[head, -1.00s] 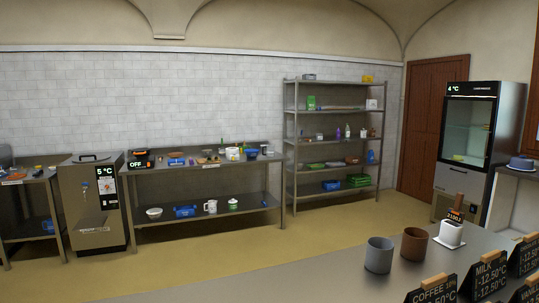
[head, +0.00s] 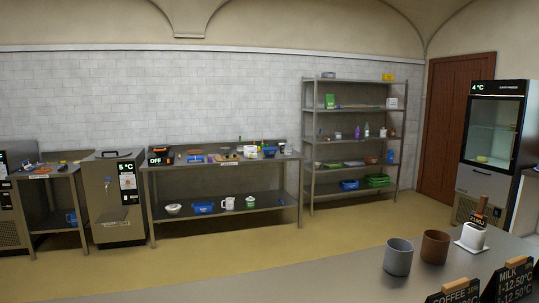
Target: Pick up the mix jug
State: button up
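A white jug with a handle (head: 228,203) stands upright on the lower shelf of the long steel table against the back wall. It looks like the mix jug, but it is small in the view and no label on it can be read. A blue tub (head: 203,207) is to its left and a white container with green (head: 250,202) is to its right. My gripper is not in the head view.
A counter (head: 330,280) with a grey cup (head: 398,257), a brown cup (head: 435,246) and price signs crosses the foreground. Yellow floor (head: 200,260) lies clear between it and the steel table (head: 220,192). A steel machine (head: 117,205) stands left of the table, a shelf rack (head: 313,150) right.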

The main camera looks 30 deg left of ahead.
aim_at(287, 150)
jog(key=z, duration=1.55)
jog(key=i, duration=5.95)
jog(key=u, duration=3.3)
jog(key=i, duration=1.6)
jog(key=z, duration=0.05)
